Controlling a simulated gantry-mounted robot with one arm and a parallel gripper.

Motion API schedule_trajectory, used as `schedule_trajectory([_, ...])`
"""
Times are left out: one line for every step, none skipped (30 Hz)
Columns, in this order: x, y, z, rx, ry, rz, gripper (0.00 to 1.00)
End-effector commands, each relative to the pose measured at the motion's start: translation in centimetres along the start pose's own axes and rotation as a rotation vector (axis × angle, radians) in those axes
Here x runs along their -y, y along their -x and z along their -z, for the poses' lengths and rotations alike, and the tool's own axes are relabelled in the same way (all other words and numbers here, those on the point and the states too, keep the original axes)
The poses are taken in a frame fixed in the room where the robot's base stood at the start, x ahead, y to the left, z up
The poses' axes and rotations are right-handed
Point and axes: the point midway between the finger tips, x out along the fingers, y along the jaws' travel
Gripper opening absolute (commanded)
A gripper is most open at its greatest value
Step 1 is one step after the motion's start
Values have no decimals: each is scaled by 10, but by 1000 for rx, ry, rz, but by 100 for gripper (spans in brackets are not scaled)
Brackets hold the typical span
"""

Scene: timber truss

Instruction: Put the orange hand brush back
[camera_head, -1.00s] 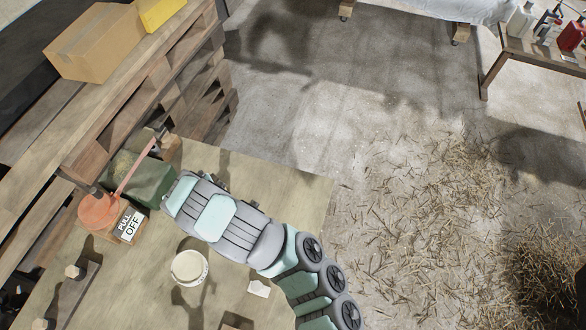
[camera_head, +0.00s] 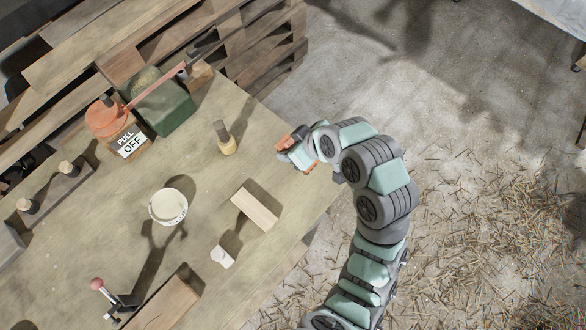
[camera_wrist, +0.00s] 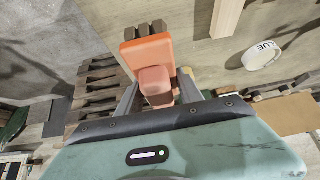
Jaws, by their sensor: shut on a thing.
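The orange hand brush (camera_wrist: 147,50) is between the fingers of my gripper (camera_wrist: 158,92) in the wrist view. My gripper is shut on its lighter orange grip part, and the wide orange block sticks out beyond the fingertips. In the head view, orange parts of the brush (camera_head: 290,139) show at my gripper (camera_head: 300,152), near the right edge of the workbench (camera_head: 205,215). My arm hides much of the brush there. I cannot tell whether the brush touches the bench top.
The floor right of the bench has scattered straw.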

Motion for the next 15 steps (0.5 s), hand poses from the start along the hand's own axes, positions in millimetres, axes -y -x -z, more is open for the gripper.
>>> schedule_trajectory([1, -11, -7, -2, -2, 4, 0])
schedule_trajectory([1, -16, -10, -2, -3, 2, 0])
schedule_trajectory([1, -22, -14, -2, -2, 1, 0])
schedule_trajectory([0, -26, -16, -2, -2, 1, 0])
schedule_trajectory([0, -31, -19, -2, -2, 1, 0])
schedule_trajectory([1, -37, -23, -2, -3, 2, 0])
schedule_trajectory([1, -41, -26, -1, -3, 2, 0])
schedule_trajectory([2, -44, -28, 1, -3, 4, 0])
schedule_trajectory([2, -49, -32, 3, -4, 5, 0])
schedule_trajectory([2, -53, -35, 6, -4, 5, 0])
schedule_trajectory([1, -57, -38, 6, -4, 4, 0])
schedule_trajectory([0, -61, -40, 3, -4, 2, 0])
schedule_trajectory([0, -65, -42, 2, -4, 1, 0])
schedule_trajectory([0, -68, -44, 3, -4, 2, 0])
schedule_trajectory([0, -71, -46, 3, -2, 2, 0])
